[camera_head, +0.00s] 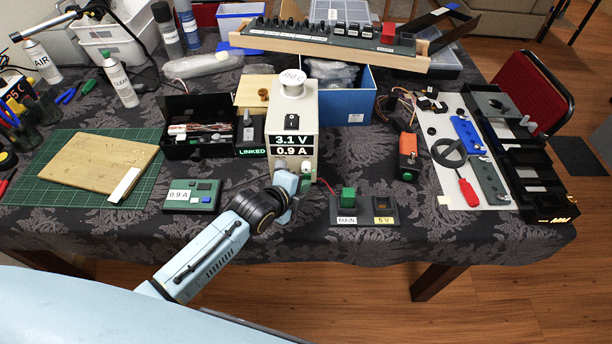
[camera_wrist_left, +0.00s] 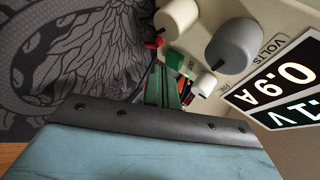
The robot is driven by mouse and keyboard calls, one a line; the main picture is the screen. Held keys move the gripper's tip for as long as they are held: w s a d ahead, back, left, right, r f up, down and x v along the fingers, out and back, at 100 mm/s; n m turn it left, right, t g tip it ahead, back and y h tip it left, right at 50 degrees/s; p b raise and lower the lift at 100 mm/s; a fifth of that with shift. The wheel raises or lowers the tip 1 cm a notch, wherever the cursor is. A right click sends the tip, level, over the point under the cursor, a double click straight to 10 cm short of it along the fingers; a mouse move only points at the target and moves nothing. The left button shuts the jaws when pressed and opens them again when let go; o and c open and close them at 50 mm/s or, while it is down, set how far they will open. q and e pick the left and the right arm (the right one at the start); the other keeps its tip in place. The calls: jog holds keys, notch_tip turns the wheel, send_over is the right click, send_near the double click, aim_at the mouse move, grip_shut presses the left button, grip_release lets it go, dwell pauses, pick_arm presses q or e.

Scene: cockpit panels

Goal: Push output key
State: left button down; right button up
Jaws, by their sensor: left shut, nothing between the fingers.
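The white power supply (camera_head: 291,115) stands upright on the table, and its display reads 3.1 V and 0.9 A. A small green key (camera_wrist_left: 175,60) shows low on its front panel in the left wrist view, beside pale and grey knobs (camera_wrist_left: 233,45). My left gripper (camera_head: 304,178) is at the lower front of the power supply, hiding part of that panel in the head view. Its narrow fingers (camera_wrist_left: 166,82) are shut and empty, close to the green key. I cannot tell whether they touch it. My right gripper is not in view.
A switch block with a green MAIN switch (camera_head: 348,196) lies right of my left gripper. A small green meter (camera_head: 191,195) marked 0.9 A lies to its left. A LINKED box (camera_head: 252,137) stands left of the supply. Red leads run near the gripper.

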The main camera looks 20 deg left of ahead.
pick_arm(q)
jog(key=s+p, duration=0.1)
jog(key=s, duration=0.1)
jog(key=s+d+p, duration=0.1)
jog(key=shift+s+r+p, duration=0.1)
jog(key=shift+s+p, duration=0.25)
jog(key=shift+p, duration=0.05)
jog(key=shift+s+d+p, duration=0.15)
jog(key=shift+s+p, duration=0.15)
jog(key=shift+s, duration=0.25)
jog(key=shift+s+d+p, duration=0.15)
jog(key=shift+s+p, duration=0.15)
jog(key=shift+s, duration=0.25)
